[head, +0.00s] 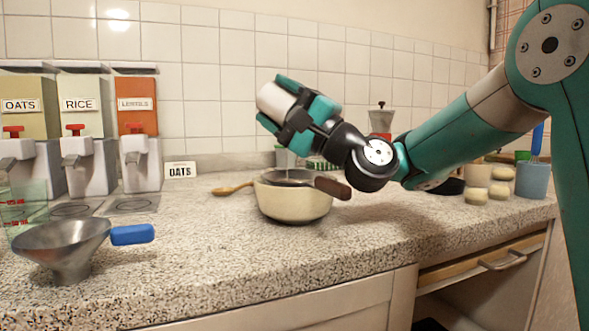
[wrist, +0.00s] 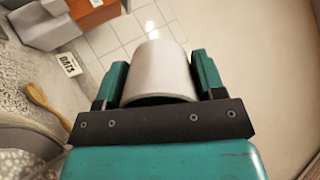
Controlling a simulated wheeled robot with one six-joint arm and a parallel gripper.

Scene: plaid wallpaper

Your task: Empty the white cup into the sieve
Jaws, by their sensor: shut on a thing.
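My gripper (head: 290,108) is shut on the white cup (head: 272,98), which is held tilted in the air above and slightly left of the cream pot (head: 295,205). In the wrist view the cup (wrist: 160,70) sits between the two teal fingers. Its contents cannot be seen. What looks like the sieve (head: 284,179), a dark round rim with a brown handle (head: 333,187), lies across the pot's top. The handle points right. Whether anything is falling from the cup is unclear.
A metal funnel (head: 65,243) with a blue handle stands front left. Dispensers (head: 85,140) and an OATS card (head: 180,170) stand behind. A wooden spoon (head: 232,189) lies left of the pot. Pale jars (head: 476,195) and a blue cup (head: 533,180) are at right.

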